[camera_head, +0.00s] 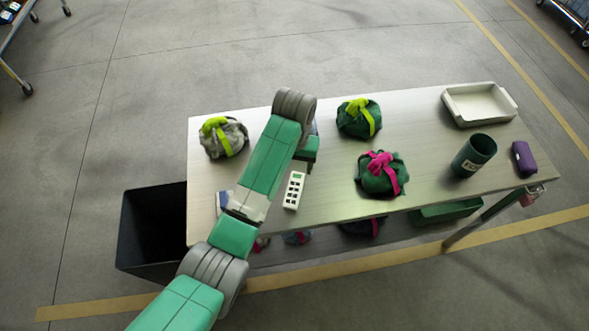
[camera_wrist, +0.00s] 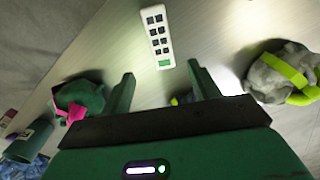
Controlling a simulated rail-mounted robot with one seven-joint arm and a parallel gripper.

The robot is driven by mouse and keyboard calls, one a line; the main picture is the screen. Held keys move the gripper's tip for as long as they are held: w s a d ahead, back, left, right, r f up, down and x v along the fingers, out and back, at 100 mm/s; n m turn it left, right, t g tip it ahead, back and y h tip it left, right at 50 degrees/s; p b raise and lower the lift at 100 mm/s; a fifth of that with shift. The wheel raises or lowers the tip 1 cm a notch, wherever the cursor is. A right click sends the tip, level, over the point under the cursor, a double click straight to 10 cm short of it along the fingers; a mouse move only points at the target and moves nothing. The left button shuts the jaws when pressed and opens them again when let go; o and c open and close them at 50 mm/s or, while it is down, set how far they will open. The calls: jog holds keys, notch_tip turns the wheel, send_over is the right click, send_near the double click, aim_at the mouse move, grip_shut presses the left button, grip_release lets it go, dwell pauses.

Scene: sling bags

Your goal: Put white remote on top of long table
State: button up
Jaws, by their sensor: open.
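The white remote (camera_head: 294,190) with dark buttons lies on the long table (camera_head: 415,118), near its front edge and just right of my arm. In the wrist view the remote (camera_wrist: 157,35) lies on the tabletop, beyond the fingertips and roughly in line with the gap between them. My gripper (camera_wrist: 160,70) is open, with nothing between its fingers. It is apart from the remote in the picture; its height over the table is hard to tell. In the head view my arm hides most of the gripper.
A grey bag (camera_head: 224,138) and two green bags (camera_head: 358,118) (camera_head: 381,174) sit on the table. A cup (camera_head: 473,156), a purple case (camera_head: 523,159) and a white tray (camera_head: 479,104) stand at the right. A black bin (camera_head: 152,228) stands at the left. More bags lie below.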

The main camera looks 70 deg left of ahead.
jog(key=shift+r, duration=0.1)
dwell(0.3)
jog(key=w+d+r+m+t+y, duration=0.1)
jog(key=w+d+r+t, duration=0.1)
jog(key=w+r, duration=0.25)
jog(key=w+d+r+m+t+y, duration=0.1)
jog(key=w+d+r+t, duration=0.15)
jog(key=w, duration=0.35)
jog(key=w+d+r+m+t+y, duration=0.1)
jog(key=w+d+r+m+t, duration=0.2)
jog(key=d+r, duration=0.35)
jog(key=w+d+r+t, duration=0.3)
jog(key=w+d+r, duration=0.2)
jog(key=r, duration=0.3)
jog(key=w+d+r+m+t+y, duration=0.1)
jog(key=w+d+r+m+t, duration=0.2)
jog(key=d+r, duration=0.35)
jog(key=s+d+r+m+t+h, duration=0.1)
jog(key=s+d+r+t, duration=0.15)
jog(key=d+r, duration=0.45)
jog(key=s+d+r+t, duration=0.1)
jog(key=d+r+t, duration=0.3)
jog(key=r, duration=0.5)
jog(key=s+d+r+m+t+h, duration=0.2)
jog(key=s+d+r+t, duration=0.3)
jog(key=s+d+r, duration=0.4)
jog(key=s+r+h, duration=0.1)
jog(key=s+r, duration=0.1)
jog(key=shift+s+d, duration=0.25)
jog(key=shift+s, duration=0.15)
